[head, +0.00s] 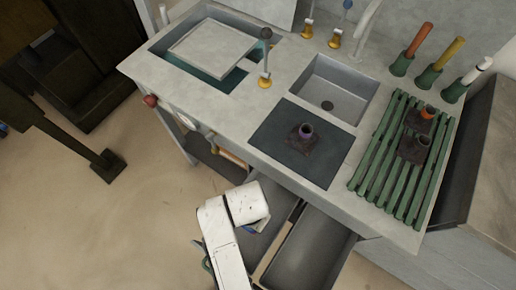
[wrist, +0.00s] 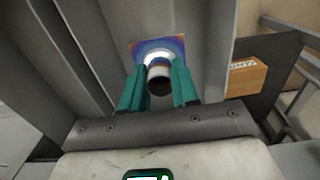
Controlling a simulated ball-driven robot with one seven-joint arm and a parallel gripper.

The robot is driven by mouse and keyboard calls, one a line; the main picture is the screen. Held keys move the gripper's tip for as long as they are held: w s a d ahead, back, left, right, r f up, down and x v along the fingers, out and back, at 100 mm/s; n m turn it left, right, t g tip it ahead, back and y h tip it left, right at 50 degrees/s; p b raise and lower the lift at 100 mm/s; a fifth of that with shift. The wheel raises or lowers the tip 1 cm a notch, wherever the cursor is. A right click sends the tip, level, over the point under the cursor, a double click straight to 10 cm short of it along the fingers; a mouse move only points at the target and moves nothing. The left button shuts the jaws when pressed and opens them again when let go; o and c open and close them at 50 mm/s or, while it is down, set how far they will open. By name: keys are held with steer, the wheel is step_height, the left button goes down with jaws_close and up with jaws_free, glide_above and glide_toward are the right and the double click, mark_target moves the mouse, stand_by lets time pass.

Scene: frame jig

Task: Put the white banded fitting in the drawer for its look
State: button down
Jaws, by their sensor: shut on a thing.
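In the wrist view my gripper (wrist: 158,82) has its teal fingers shut on the white banded fitting (wrist: 157,57). The fitting is a short tube with a white collar and a dark open end, on a square plate tinted purple, blue and orange. Grey drawer walls (wrist: 85,45) stand around it; I cannot tell whether its plate touches the floor. In the head view the open drawer (head: 312,250) extends below the counter, with a divider between compartments. My white arm reaches down at its left, and hides the gripper and fitting there.
Two more fittings (head: 413,146) stand on a green rack (head: 375,160). A sink (head: 335,92) lies behind.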

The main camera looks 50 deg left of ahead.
step_height(320, 180, down, 8)
steer(key=shift+f+b, duration=0.2)
steer(key=shift+b, duration=0.65)
steer(key=shift+f, duration=0.1)
steer(key=c, duration=0.8)
jaws_free()
steer(key=shift+c, duration=0.2)
step_height(320, 180, up, 12)
steer(key=p, duration=0.2)
steer(key=shift+p, duration=0.4)
